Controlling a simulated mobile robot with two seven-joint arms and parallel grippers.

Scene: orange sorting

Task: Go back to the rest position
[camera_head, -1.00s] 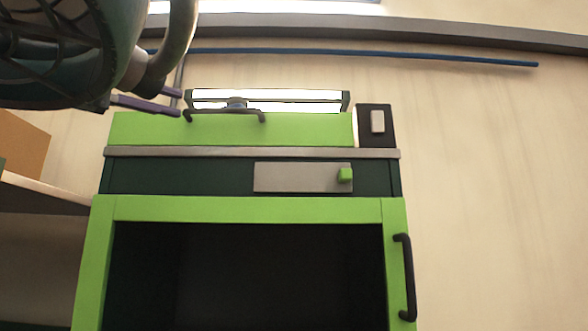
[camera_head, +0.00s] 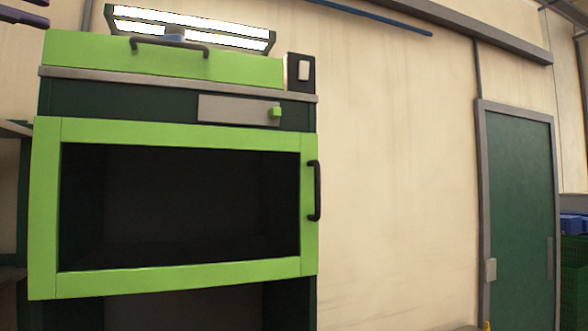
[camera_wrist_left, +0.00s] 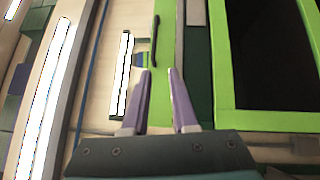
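My left gripper (camera_head: 44,12) shows only as purple fingertips at the top left corner of the head view. In the left wrist view my left gripper (camera_wrist_left: 158,72) has its two purple fingers apart with nothing between them. Beyond the fingertips is the black handle (camera_wrist_left: 154,40) of the machine's green upper panel; I see a gap in the picture but cannot tell the distance. The green-framed machine (camera_head: 175,279) fills the left of the head view, its dark-windowed front door closed. My right gripper is in neither view.
A black door handle (camera_head: 316,190) sticks out at the machine's right edge. A light panel (camera_head: 190,26) is above its top. Bare wall (camera_head: 400,180) lies to the right, then a dark green door (camera_head: 520,210) and green and blue crates (camera_head: 573,250).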

